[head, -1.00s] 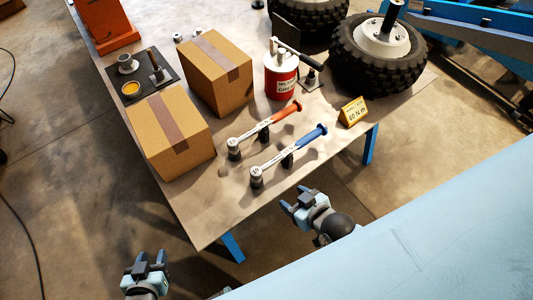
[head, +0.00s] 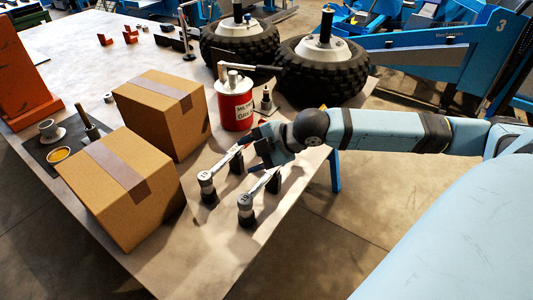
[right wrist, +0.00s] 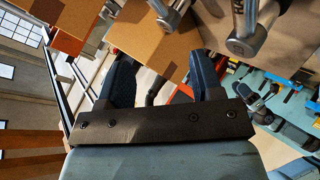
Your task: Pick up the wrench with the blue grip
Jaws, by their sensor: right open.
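The blue-grip wrench (head: 262,184) rests raised on a small dark stand near the table's front edge. Its socket head (head: 246,199) points down-left, and my right gripper hides its blue grip in the head view. The orange-grip wrench (head: 226,162) lies parallel, to its left, with most of its grip hidden too. My right gripper (head: 258,153) is open over the handle ends of both wrenches. Whether it touches either one I cannot tell. In the right wrist view, nothing is held between the fingers (right wrist: 163,75), and two metal wrench heads show at the top. My left gripper is out of view.
A red-and-white can (head: 235,108) stands just behind the right gripper. Two cardboard boxes (head: 120,190) stand left of the wrenches. Large black tyres (head: 325,75) sit at the back right. Bare tabletop (head: 185,265) lies in front of the wrench heads.

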